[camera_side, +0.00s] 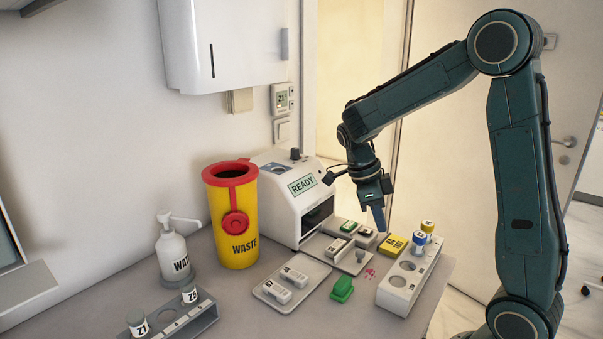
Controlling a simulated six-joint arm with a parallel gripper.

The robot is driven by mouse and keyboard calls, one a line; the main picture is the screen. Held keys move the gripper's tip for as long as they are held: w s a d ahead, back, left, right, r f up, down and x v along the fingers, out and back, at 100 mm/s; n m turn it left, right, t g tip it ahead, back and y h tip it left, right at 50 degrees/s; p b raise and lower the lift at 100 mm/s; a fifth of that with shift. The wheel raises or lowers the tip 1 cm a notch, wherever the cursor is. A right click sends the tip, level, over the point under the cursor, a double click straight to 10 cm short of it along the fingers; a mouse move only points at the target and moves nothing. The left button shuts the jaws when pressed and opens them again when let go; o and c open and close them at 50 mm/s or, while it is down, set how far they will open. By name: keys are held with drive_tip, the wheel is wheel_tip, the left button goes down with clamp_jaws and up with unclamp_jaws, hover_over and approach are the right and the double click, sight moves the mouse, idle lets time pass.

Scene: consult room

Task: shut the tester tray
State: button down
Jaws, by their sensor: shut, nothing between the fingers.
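The tester (289,212) is a white box with a READY label on its front and a dark opening below it. The tester tray (319,246), a flat grey plate, sticks out of that opening toward the right front. A small round knob (360,255) shows near its outer end. My gripper (379,228) points down with its fingers together and empty. In the picture it is just right of the tray and the small cassettes behind it. I cannot tell how high its tips are or whether they touch anything.
Small cassettes (349,227) lie just behind the tray. A yellow box (392,246) and a white rack with bottles (399,287) stand to the right. A green block (342,289), pink spots (369,273) and a cassette dish (314,268) are in front. A yellow waste bin (233,225) stands left.

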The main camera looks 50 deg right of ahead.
hover_over(370, 259)
drive_tip(key=s, duration=0.3)
wheel_tip(370, 259, down, 6)
drive_tip(key=shift+s+r, duration=0.1)
drive_tip(key=shift+s, duration=0.05)
drive_tip(key=shift+f, duration=0.35)
drive_tip(key=shift+w+a+f, duration=0.1)
drive_tip(key=shift+w+a, duration=0.3)
drive_tip(key=shift+w, duration=0.45)
drive_tip(key=shift+w+a+f, duration=0.1)
drive_tip(key=shift+w+a, duration=0.3)
drive_tip(key=shift+w, duration=0.45)
drive_tip(key=shift+w, duration=1.85)
drive_tip(key=shift+s, duration=0.15)
drive_tip(key=shift+s+d+r, duration=0.15)
drive_tip(key=shift+s+d, duration=0.2)
drive_tip(key=shift+s, duration=0.25)
drive_tip(key=shift+s+d+r, duration=0.1)
drive_tip(key=shift+s+d, duration=0.25)
drive_tip(key=shift+s, duration=0.25)
drive_tip(key=shift+s+d+r, duration=0.1)
drive_tip(key=shift+s+d, duration=0.1)
drive_tip(key=shift+s, duration=0.3)
drive_tip(key=v, duration=1)
